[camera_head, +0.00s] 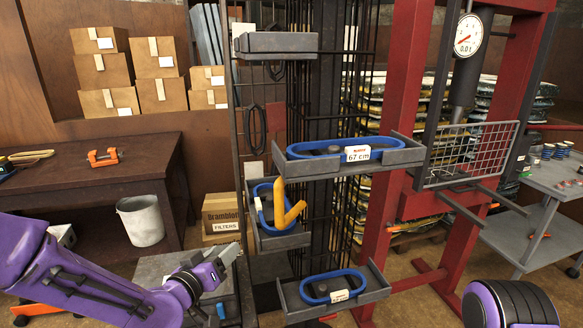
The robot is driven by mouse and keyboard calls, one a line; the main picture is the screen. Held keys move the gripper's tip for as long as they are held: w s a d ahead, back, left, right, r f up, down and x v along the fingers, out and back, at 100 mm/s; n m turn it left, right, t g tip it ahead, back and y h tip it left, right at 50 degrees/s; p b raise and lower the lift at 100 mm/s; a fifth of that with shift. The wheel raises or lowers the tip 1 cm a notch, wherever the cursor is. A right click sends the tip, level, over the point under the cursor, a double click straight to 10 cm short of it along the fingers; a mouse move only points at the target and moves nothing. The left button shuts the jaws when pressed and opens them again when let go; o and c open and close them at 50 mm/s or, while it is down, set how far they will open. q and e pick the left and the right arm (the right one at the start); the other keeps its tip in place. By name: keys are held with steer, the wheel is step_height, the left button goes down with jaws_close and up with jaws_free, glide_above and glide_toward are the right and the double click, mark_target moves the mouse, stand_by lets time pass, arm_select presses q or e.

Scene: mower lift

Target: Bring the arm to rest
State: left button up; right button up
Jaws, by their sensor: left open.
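My left arm (90,275) is purple and reaches in from the lower left. Its gripper (228,256) is small in the picture, open, and appears empty, over a dark grey surface left of the tray rack. Its fingertips point up and right and look apart from the lower trays. Part of my right arm (510,305) shows at the bottom right corner. Its gripper is out of the frame.
A rack holds grey trays with blue-rimmed belts, one tagged 67 cm (358,153). A yellow hook-like piece (286,207) sits at the middle-left tray. A red press frame (398,100) stands right. A brown bench (90,166), white bucket (141,220) and Bramblet carton (221,213) are left.

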arm_select(q)
steer(key=s+a+f+n+g+y, duration=0.2)
steer(key=s+f, duration=0.1)
steer(key=f, duration=0.5)
steer(key=s+a+f+n+g+y, duration=0.2)
steer(key=s+f, duration=0.1)
steer(key=f, duration=0.4)
steer(key=s+a+f+g+y, duration=0.1)
steer(key=s+a+f+g, duration=0.1)
steer(key=s+f, duration=0.4)
steer(key=s+a+f+g+y, duration=0.1)
steer(key=s+f, duration=0.5)
steer(key=s, duration=0.6)
steer(key=s+a+f+g+y, duration=0.1)
steer(key=s+a+f+g, duration=0.1)
steer(key=s+f+g, duration=0.3)
steer(key=s+f, duration=0.2)
steer(key=s, duration=0.2)
steer(key=shift+s+a+n+y, duration=0.3)
steer(key=shift+s+a+n, duration=0.1)
